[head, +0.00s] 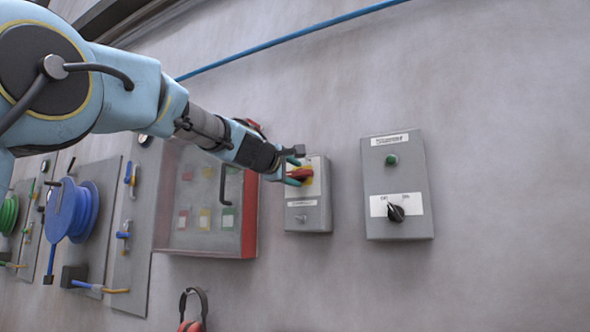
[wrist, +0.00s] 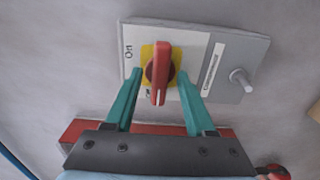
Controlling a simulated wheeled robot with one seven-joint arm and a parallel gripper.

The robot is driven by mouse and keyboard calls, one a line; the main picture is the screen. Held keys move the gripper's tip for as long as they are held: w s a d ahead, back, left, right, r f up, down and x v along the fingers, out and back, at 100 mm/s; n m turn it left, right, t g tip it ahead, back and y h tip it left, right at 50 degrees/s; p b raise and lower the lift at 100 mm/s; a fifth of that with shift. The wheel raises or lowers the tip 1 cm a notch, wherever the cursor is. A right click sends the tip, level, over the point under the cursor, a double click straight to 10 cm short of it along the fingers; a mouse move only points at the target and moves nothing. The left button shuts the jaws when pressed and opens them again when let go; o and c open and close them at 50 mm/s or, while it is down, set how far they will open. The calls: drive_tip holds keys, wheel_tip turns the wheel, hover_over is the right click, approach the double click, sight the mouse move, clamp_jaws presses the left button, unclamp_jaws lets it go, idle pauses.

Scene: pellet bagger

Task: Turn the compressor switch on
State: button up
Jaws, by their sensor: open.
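The compressor switch is a red rotary handle (wrist: 160,75) on a yellow plate (wrist: 149,52), on a grey wall box (head: 309,214) with a "Compressor" label. In the wrist view the handle runs up and down the picture. "On" is printed to the left of the yellow plate; another marking lower down is mostly hidden. In the head view the handle (head: 301,173) lies roughly level. My gripper (wrist: 160,76) is open, with one teal finger on each side of the handle. Gaps show between the fingers and handle; contact at the tips cannot be told.
A small metal toggle (wrist: 242,80) sits on the same box. A second grey box (head: 397,170) with a green lamp and black knob hangs to the right. A red-edged clear-fronted cabinet (head: 249,215) is close on the left. Earmuffs (head: 193,308) hang below. A blue pipe (head: 290,35) runs above.

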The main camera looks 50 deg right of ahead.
drive_tip(key=shift+d, duration=0.15)
drive_tip(key=shift+c, duration=0.2)
clamp_jaws()
drive_tip(key=shift+f, duration=0.1)
idle(0.3)
drive_tip(key=m+b, duration=0.1)
drive_tip(key=m, duration=0.2)
drive_tip(key=shift+m+b, duration=0.3)
drive_tip(key=shift+m, duration=0.1)
drive_tip(key=m+b, duration=0.2)
drive_tip(key=m, duration=0.3)
drive_tip(key=m+b, duration=0.1)
drive_tip(key=m, duration=0.4)
drive_tip(key=shift+m+b, duration=0.65)
drive_tip(key=shift+m, duration=1.45)
